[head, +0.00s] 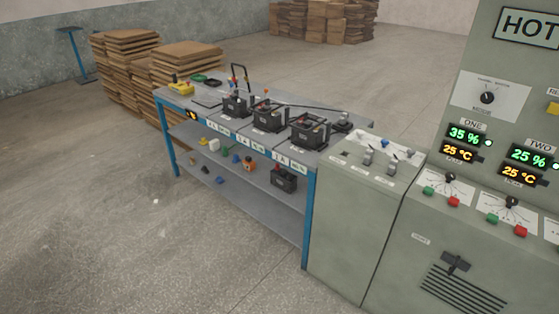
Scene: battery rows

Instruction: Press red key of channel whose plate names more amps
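A grey-green panel (490,95) headed "HOT" stands at the right, its heading cut off by the edge. Channel ONE has a display (461,142) reading 35 % and 25 °C. Channel TWO has a display (528,166) reading 25 % and 25 °C. Below ONE are a green key (428,190) and a red key (453,202), with a black knob between and above. Below TWO are a green key (492,217) and a red key (521,230). The small plates under the displays are too small to read for amps. Neither of my grippers is in view.
A blue-legged bench (300,225) with several black batteries (309,131) stands left of the panel. A low grey cabinet (340,220) with switches sits between them. Brown stacks (125,75) are behind. The floor in front is clear.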

